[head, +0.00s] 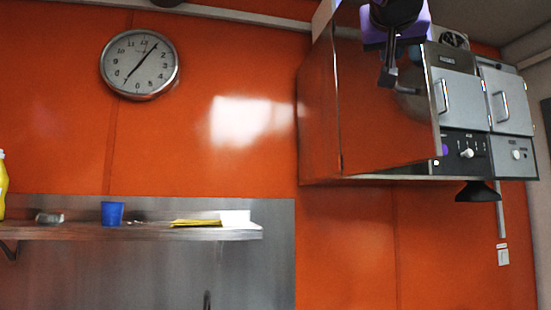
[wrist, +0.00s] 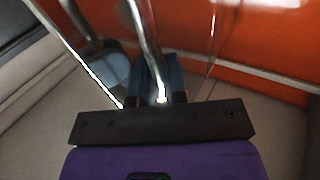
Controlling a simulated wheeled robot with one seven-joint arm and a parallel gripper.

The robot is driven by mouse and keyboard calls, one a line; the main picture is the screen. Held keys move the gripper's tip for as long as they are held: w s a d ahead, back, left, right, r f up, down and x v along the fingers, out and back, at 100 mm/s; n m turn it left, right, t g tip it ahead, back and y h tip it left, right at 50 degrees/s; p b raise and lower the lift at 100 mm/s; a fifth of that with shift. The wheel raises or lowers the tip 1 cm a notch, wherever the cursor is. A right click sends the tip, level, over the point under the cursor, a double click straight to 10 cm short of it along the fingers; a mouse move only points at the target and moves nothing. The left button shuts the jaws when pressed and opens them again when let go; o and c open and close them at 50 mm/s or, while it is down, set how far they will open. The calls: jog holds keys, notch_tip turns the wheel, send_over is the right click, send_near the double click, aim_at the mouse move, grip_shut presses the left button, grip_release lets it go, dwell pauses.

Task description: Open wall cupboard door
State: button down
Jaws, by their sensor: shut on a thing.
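The wall cupboard (head: 318,120) is a shiny steel box high on the orange wall at the right of the head view. Its door (head: 375,135) mirrors the orange wall. The door's free right edge stands out from the cupboard body, so it appears partly open; the inside is hidden behind it. My gripper (head: 388,78) is at the upper part of the door, toward its free edge. In the wrist view my gripper (wrist: 160,98) is shut on the bar handle (wrist: 145,40), which runs up between the dark fingers. The handle is mostly hidden in the head view.
Right of the door are a steel unit with knobs (head: 467,153) and two small handled doors (head: 457,98). A shelf (head: 150,233) at lower left holds a blue cup (head: 112,213) and a yellow item (head: 195,223). A clock (head: 140,64) hangs at upper left.

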jog(key=shift+s+a+r, duration=0.1)
jog(key=shift+s+a, duration=0.2)
jog(key=shift+a, duration=0.25)
jog(key=c, duration=1.2)
grip_release()
jog(key=shift+w, duration=0.25)
jog(key=v, duration=0.9)
jog(key=shift+s, duration=0.45)
jog(key=shift+d, duration=0.15)
